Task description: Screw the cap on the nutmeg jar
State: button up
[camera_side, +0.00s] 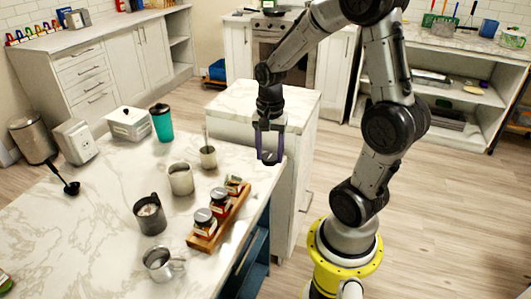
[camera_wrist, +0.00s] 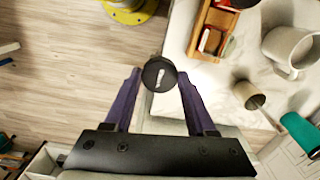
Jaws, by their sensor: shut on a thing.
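My gripper (camera_wrist: 159,76) is shut on a round black cap (camera_wrist: 159,74) with a pale mark on its top, held between the fingertips. In the side view my gripper (camera_side: 270,157) hangs just beyond the counter's right edge, above floor level, apart from the jars. A wooden rack (camera_side: 204,243) on the counter holds spice jars. Two of them, a front jar (camera_side: 204,226) and a middle jar (camera_side: 220,203), wear dark caps. The far jar (camera_side: 234,185) shows no dark cap and seems to be the nutmeg jar; its label is too small to read.
Left of the rack stand a dark grey mug (camera_side: 150,216), a light mug (camera_side: 181,180), a metal cup (camera_side: 160,264) and a small cup with a utensil (camera_side: 208,157). A teal tumbler (camera_side: 162,123) and a white box (camera_side: 129,124) stand farther back.

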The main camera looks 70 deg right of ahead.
jog(key=shift+n, duration=0.4)
jog(key=w+a, duration=0.1)
jog(key=w, duration=0.2)
jog(key=w+a, duration=0.1)
jog(key=w, duration=0.2)
jog(key=w+a, duration=0.2)
jog(key=w, duration=0.1)
jog(key=shift+w, duration=0.3)
jog(key=shift+f, duration=2.7)
jog(key=shift+f, duration=0.1)
jog(key=m, duration=0.4)
jog(key=shift+m, duration=0.3)
